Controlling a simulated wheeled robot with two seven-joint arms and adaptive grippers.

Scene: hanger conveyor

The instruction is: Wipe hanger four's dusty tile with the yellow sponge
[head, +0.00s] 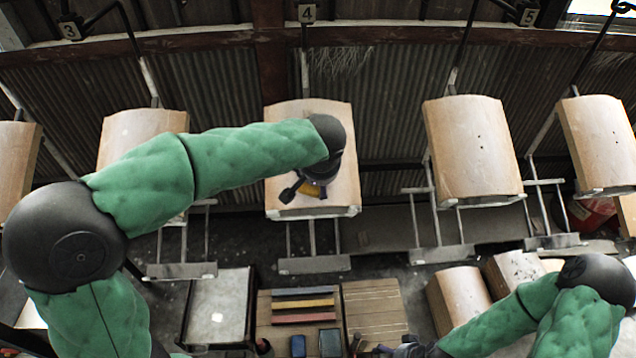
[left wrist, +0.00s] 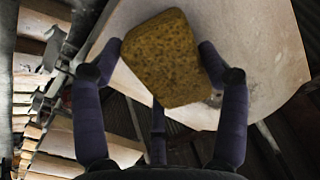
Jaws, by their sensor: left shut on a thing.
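The tile on hanger four (head: 283,118) hangs below the number 4 plate in the middle of the head view. Its pale face also fills the upper part of the left wrist view (left wrist: 265,50). My left gripper (head: 312,188) is in front of the tile's lower half. It is shut on the yellow sponge (left wrist: 163,60), which sits between its fingers in front of the tile face. In the head view only a small yellow part of the sponge (head: 308,193) shows beside the gripper. I cannot tell whether the sponge touches the tile. My right gripper (head: 385,349) is low at the bottom edge, too small to read.
Other tiles hang on both sides, such as one at the right (head: 472,150) and one at the left (head: 140,128). Below are a table with coloured bars (head: 300,305), a pale-topped table (head: 218,295) and more tiles at the lower right (head: 460,298).

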